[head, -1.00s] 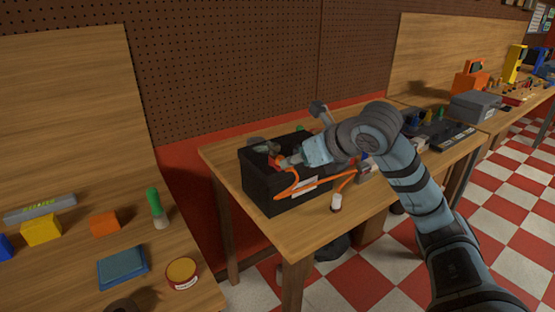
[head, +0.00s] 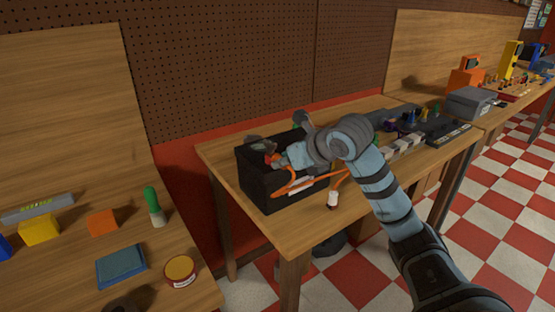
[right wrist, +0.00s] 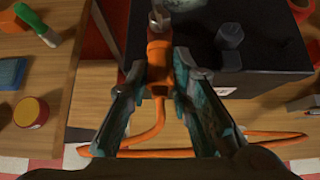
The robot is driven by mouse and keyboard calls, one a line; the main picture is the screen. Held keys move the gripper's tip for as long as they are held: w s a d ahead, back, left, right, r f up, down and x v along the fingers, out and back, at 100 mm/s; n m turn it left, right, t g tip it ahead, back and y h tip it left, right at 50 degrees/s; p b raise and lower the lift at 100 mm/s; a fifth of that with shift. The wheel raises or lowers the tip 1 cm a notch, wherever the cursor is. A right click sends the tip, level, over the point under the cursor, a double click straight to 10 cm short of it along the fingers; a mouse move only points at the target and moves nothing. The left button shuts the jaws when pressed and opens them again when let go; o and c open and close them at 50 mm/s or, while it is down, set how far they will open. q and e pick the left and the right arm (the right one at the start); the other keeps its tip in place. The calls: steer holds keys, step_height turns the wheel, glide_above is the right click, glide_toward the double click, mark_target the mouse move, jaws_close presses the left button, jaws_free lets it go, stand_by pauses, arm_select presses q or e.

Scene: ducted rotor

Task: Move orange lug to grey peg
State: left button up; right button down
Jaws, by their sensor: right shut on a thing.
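The orange lug (right wrist: 158,62) is between the fingers of my right gripper (right wrist: 158,80), which is shut on it. A metal end shows at its far tip. An orange cable trails from it towards me and to the right. A dark grey peg (right wrist: 230,42) stands on the black box to the right of the lug, apart from it. In the head view my right gripper (head: 280,160) is over the black box (head: 268,190), with a small orange-red part at its tip. My left gripper is not in view.
The orange cable (head: 340,180) crosses the box front towards a white-topped piece (head: 333,199) on the wooden table (head: 300,235). Grey fixtures (head: 430,125) stand behind to the right. A separate left bench holds a green-handled tool (head: 152,203) and a round tin (head: 180,270).

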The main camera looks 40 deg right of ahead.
steer(key=shift+s, duration=0.1)
steer(key=s+b, duration=0.3)
steer(key=shift+s, duration=0.3)
stand_by(0.3)
steer(key=r+p, duration=0.1)
steer(key=s+r+p, duration=0.1)
steer(key=r, duration=0.1)
steer(key=shift+a, duration=0.1)
